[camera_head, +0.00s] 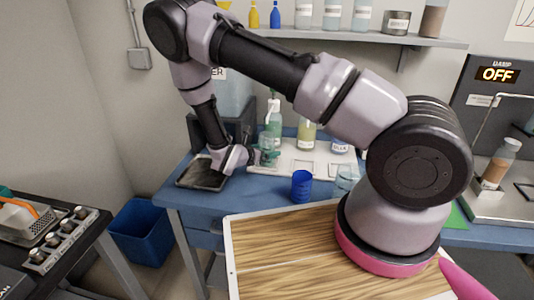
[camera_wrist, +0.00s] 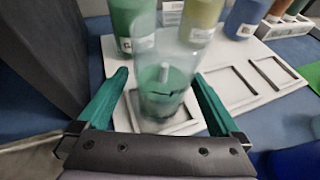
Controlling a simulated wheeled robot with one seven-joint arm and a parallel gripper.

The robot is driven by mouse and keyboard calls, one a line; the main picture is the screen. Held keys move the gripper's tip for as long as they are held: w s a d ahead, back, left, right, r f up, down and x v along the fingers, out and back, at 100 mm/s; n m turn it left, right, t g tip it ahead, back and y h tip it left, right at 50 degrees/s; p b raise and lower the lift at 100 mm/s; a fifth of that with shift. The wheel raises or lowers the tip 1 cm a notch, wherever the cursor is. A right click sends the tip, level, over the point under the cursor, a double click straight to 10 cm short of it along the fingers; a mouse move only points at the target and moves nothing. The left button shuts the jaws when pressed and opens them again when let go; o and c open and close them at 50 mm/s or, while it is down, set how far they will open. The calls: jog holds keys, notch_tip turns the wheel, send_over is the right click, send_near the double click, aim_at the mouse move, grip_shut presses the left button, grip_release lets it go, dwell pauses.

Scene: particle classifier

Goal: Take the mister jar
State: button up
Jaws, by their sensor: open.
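My gripper (camera_wrist: 160,88) is open, with one green finger on each side of the jar. I cannot tell whether either finger touches it. In the head view my gripper (camera_head: 264,155) is low at the tray's left end, beside green bottles (camera_head: 273,122).
Yellow (camera_head: 306,134) and blue (camera_head: 340,145) jars stand at the back of the tray. A blue cup (camera_head: 301,186) and a clear beaker (camera_head: 346,180) stand in front. A dark flat tray (camera_head: 204,172) lies left. A wooden board (camera_head: 280,250) is nearer me.

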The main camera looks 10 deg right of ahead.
aim_at(271, 150)
jog(key=x, duration=0.4)
jog(key=shift+s+f, duration=0.1)
jog(key=shift+f, duration=0.1)
grip_shut()
jog(key=shift+r, duration=0.2)
